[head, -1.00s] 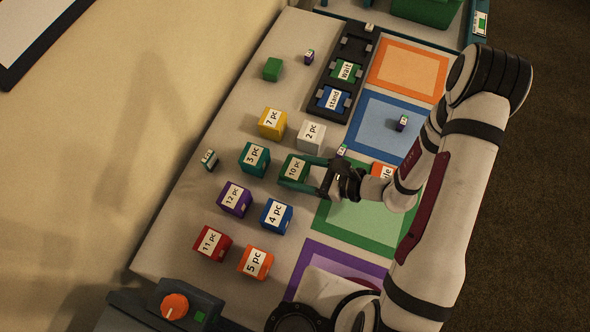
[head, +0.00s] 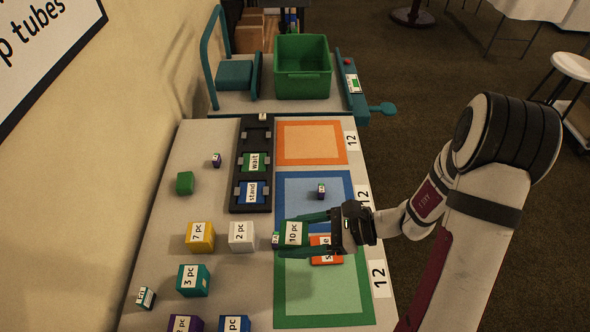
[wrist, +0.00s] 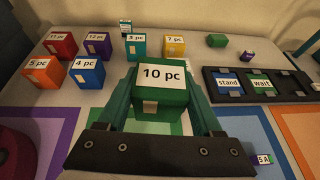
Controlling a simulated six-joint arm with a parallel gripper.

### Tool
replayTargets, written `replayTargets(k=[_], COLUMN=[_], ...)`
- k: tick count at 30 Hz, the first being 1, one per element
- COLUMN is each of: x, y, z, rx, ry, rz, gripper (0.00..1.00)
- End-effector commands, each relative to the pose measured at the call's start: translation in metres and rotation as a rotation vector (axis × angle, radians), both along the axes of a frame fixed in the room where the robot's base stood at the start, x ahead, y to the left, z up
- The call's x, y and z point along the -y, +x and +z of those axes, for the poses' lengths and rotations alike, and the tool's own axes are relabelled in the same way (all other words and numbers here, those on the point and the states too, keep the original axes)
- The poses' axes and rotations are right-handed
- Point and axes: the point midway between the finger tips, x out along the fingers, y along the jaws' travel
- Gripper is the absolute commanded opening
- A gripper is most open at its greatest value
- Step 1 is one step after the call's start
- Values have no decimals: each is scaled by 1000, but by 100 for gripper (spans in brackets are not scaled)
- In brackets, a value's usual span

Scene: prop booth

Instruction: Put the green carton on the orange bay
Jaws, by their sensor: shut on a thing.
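The green carton (head: 295,233), labelled "10 pc", is between the fingers of my gripper (head: 300,232). In the wrist view the carton (wrist: 163,88) sits upright between both teal fingers, which are shut on it. In the head view it appears over the border between the blue bay and the green bay; its height above the table is hard to tell. The orange bay (head: 312,123), an orange square with a paler middle, lies at the far end of the table, beyond the blue bay (head: 335,180). The orange bay is bare.
A black rack (head: 254,205) with "stand" and "wait" blocks lies left of the bays. A small purple block (head: 321,191) sits on the blue bay. An orange labelled piece (head: 327,252) lies on the green bay (head: 320,321). Several cartons stand at left. A green bin (head: 302,68) is beyond.

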Motion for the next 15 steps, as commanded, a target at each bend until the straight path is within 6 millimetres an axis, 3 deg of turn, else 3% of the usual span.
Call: replayTargets(k=[8, 12, 15], x=[45, 86, 118], y=[124, 204, 251], z=[-17, -14, -6], rx=[4, 5, 5], ry=[0, 1, 0], rz=[-367, -638, -824], gripper=[6, 6, 6])
